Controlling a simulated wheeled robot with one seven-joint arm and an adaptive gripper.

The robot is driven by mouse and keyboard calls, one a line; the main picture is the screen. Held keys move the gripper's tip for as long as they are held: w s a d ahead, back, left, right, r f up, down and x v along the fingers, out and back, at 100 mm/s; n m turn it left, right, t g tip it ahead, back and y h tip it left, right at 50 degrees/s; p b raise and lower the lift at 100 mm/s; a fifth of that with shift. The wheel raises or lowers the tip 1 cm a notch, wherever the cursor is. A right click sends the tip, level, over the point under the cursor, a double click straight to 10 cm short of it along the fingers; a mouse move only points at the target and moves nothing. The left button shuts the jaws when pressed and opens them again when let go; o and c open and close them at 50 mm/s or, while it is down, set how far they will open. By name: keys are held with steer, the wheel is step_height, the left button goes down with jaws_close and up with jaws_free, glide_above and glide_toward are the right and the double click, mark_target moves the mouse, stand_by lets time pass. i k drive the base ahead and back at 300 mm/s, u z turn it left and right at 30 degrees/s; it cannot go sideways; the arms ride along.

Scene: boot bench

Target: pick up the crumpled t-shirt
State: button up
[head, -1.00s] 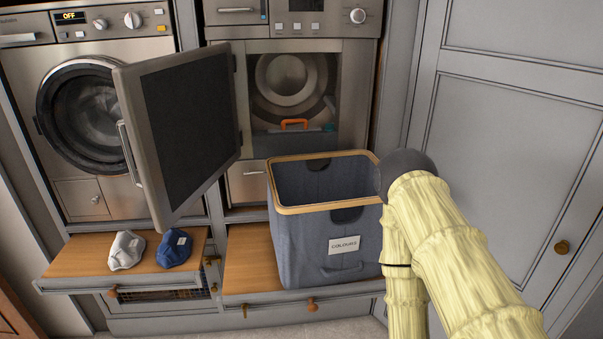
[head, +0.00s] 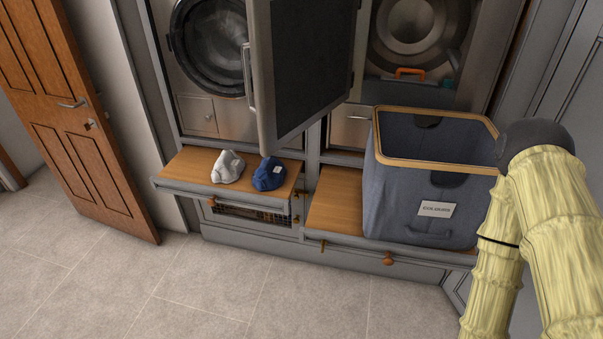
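Two small crumpled cloth items lie side by side on the wooden top of the left pull-out bench (head: 200,162). One is a pale grey crumpled cloth (head: 228,166). The other is a dark blue crumpled cloth (head: 268,174) with a small white patch, just to its right. I cannot tell whether either is the t-shirt. My gripper is out of view; only pale yellow, ridged links of my arm show at the right, beside the laundry basket.
A blue-grey laundry basket (head: 413,193) with a wooden rim stands on the right bench (head: 330,205). An open appliance door (head: 305,70) juts out above the blue cloth. An orange-handled item (head: 410,72) sits in the appliance. A brown door (head: 75,110) stands left. Tiled floor (head: 200,285) in front is clear.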

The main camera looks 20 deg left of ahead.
mark_target(270, 175)
steer(key=u, duration=2.8)
steer(key=i, duration=2.05)
steer(key=z, duration=2.8)
